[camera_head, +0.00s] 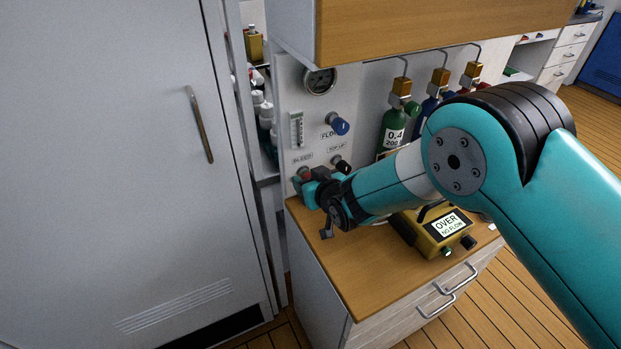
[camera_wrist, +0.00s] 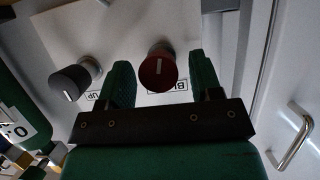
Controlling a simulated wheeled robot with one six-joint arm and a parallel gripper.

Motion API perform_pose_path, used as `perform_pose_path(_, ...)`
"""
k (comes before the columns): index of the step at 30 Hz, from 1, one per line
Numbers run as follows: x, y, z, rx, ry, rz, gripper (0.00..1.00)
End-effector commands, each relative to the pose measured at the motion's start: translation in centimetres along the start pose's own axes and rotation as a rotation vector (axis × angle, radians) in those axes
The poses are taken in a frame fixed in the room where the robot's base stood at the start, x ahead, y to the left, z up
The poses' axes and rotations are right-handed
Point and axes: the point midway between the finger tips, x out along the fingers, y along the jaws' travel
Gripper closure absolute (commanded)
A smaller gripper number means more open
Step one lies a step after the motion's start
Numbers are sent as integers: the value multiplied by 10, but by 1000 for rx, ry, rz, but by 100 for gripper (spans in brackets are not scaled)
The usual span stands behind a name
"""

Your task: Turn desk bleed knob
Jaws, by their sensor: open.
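The bleed knob (camera_wrist: 157,68) is dark red with a pale pointer line, on the white panel in the wrist view. My gripper (camera_wrist: 162,80) is open, with one green finger on each side of the red knob and a small gap visible on both sides. In the head view my gripper (camera_head: 311,187) is at the panel below the BLEED label (camera_head: 301,158), and my wrist hides most of the knob there.
A black top-up knob (camera_wrist: 71,82) is beside my gripper. A blue flow knob (camera_head: 338,124) and a gauge (camera_head: 320,80) are above. A yellow meter (camera_head: 431,232) reading "OVER NO FLOW" stands on the wooden desktop (camera_head: 360,270). Gas bottles (camera_head: 394,128) stand behind my arm.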

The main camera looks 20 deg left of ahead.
Motion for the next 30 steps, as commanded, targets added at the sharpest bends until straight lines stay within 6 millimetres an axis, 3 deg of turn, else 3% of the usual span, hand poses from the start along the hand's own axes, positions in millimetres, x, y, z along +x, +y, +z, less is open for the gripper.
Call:
perform_pose_path(7,0,0,0,0,-1,0,41)
perform_pose_path(13,0,0,0,0,-1,0,87)
perform_pose_path(14,0,0,0,0,-1,0,89)
perform_pose_path(23,1,-1,2,-29,0,11,89)
perform_pose_path(30,2,-2,5,-149,0,60,89)
